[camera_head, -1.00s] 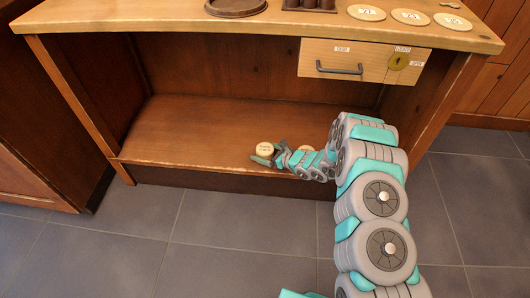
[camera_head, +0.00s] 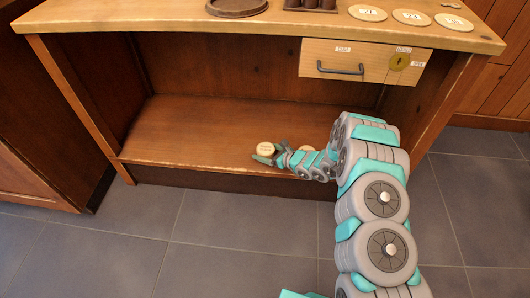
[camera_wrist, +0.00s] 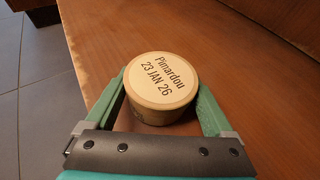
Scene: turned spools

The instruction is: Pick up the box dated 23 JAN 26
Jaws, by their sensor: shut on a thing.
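The box dated 23 JAN 26 (camera_wrist: 161,80) is a small round tan box. Its pale lid reads "Pimardou 23 JAN 26" in the wrist view. In the head view the same box (camera_head: 265,148) is at the front of the lower shelf (camera_head: 200,130). My gripper (camera_wrist: 163,100) has its two green fingers on either side of the box and is shut on it. The box looks upright. I cannot tell whether it touches the shelf. In the head view my gripper (camera_head: 268,156) is small and partly covers the box.
A second pale round lid (camera_head: 307,148) shows behind my arm on the shelf. Above is the desk top (camera_head: 130,25) with a drawer (camera_head: 358,62), a brown round tray (camera_head: 236,5) and several pale discs. The shelf's left part is clear.

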